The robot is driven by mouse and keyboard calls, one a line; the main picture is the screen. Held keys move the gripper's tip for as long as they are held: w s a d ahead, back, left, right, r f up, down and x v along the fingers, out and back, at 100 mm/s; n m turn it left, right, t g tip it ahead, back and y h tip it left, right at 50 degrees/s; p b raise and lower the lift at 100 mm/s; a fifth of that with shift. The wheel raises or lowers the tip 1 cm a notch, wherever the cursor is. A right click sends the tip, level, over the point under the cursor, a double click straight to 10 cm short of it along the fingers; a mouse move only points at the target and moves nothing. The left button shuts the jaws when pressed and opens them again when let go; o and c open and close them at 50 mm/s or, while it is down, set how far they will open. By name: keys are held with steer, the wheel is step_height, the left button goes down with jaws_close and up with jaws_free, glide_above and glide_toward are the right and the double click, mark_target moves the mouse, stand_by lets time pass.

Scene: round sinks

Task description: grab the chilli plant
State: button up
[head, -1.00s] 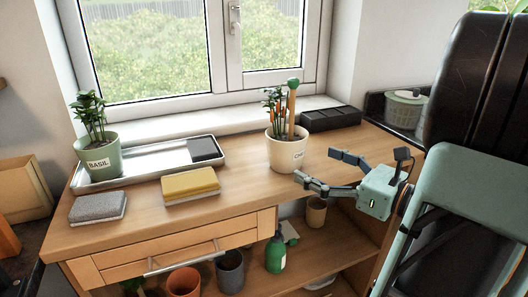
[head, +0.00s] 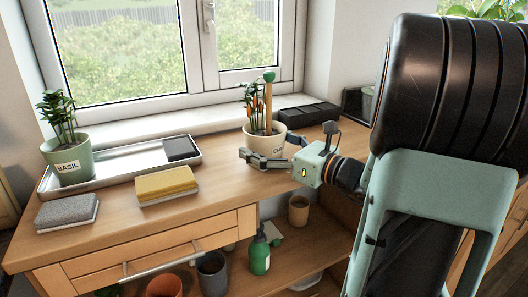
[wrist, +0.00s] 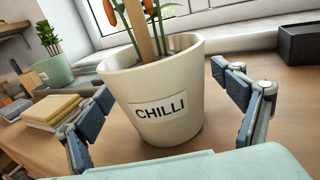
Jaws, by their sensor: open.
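The chilli plant is in a cream pot (head: 256,143) on the wooden bench top, near the window. It has green leaves, orange peppers and a wooden stake with a green top. In the wrist view the pot (wrist: 155,90) stands upright and close, with its CHILLI label facing me. My gripper (head: 278,150) is open at the front right of the pot. In the wrist view its two fingers stand to the left and right of the pot, with a visible gap on the right. The left finger's pads appear close to the pot's left side; contact cannot be told.
A basil pot (head: 73,163) stands in a metal tray (head: 125,160) at the left. A yellow sponge (head: 166,183) and a grey sponge (head: 67,210) lie in front. A black tray (head: 306,115) is right of the plant, by the window. A lower shelf holds pots and a green bottle (head: 260,252).

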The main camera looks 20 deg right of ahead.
steer(key=c, duration=1.5)
steer(key=shift+c, duration=0.6)
steer(key=shift+r, duration=0.1)
